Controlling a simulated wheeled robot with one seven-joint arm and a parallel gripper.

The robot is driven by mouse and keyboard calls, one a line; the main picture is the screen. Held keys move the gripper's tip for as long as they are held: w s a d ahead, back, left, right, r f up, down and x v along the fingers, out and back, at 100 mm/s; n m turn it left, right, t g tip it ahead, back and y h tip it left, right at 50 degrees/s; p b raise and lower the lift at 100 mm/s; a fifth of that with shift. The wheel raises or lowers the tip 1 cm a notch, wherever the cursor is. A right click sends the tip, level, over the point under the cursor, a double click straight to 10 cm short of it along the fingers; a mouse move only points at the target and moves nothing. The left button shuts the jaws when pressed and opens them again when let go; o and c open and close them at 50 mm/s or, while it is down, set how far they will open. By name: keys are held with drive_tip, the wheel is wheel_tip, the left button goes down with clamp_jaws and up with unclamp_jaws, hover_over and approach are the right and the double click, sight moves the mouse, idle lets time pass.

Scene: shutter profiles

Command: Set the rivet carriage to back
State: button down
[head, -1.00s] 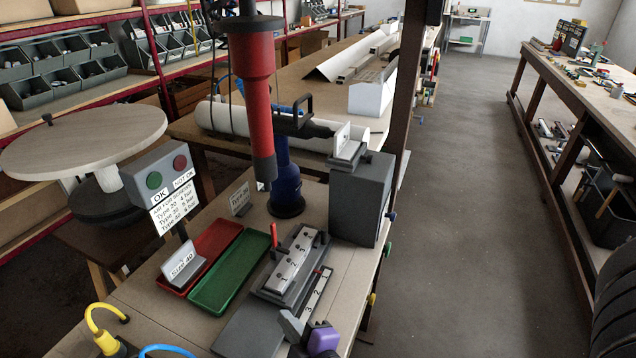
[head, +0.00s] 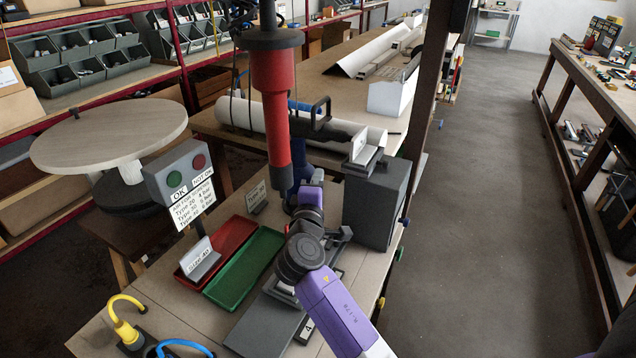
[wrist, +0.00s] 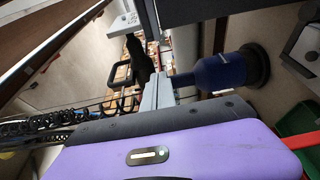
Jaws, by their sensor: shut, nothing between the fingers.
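The rivet carriage, a light grey numbered block on a dark grey rail, is mostly hidden behind my arm in the head view. A little of its near end (head: 284,288) shows left of the arm, and a dark grey plate (head: 262,328) lies in front of it. I cannot see the carriage's position.
A red tray (head: 217,246) and a green tray (head: 245,270) lie left of my arm. A grey box (head: 374,212) stands to the right. The OK / NOT OK panel (head: 178,172) stands at the left. Hoses (head: 125,325) rise at the near left.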

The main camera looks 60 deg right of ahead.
drive_tip(key=d+p, duration=0.1)
drive_tip(key=s+d, duration=0.1)
drive_tip(key=d, duration=0.1)
drive_tip(key=d+p, duration=0.1)
drive_tip(key=d, duration=0.1)
drive_tip(key=shift+s+d+p, duration=0.15)
drive_tip(key=shift+s+p, duration=0.15)
drive_tip(key=shift+s, duration=0.1)
